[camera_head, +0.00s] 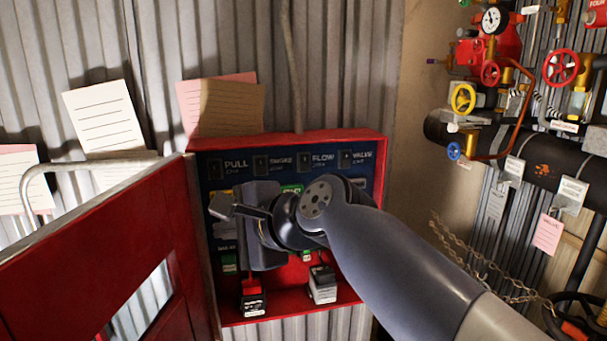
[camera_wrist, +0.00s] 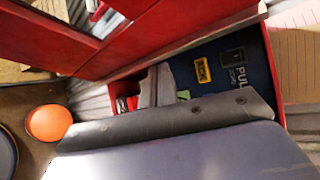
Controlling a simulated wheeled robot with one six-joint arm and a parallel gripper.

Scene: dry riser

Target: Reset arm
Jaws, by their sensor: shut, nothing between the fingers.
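My arm reaches in from the lower right in the camera_head view, with a bent wrist in front of an open red panel box (camera_head: 362,290). My gripper (camera_head: 224,206) is at the left end of the wrist, turned to the left, in front of the box's dark blue panel (camera_head: 235,175). It is shut and holds nothing. The wrist hides the middle of the panel. In the camera_wrist view a grey part of my own arm fills the lower half, and the fingertips cannot be made out. The blue panel (camera_wrist: 215,78) shows behind it.
The box's red door (camera_head: 95,250) stands open to the left, close to my gripper. Black-and-white blocks (camera_head: 322,285) sit low in the box. Pipes with a red valve wheel (camera_head: 561,68) are at the right. An orange round thing (camera_wrist: 48,123) shows in the camera_wrist view.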

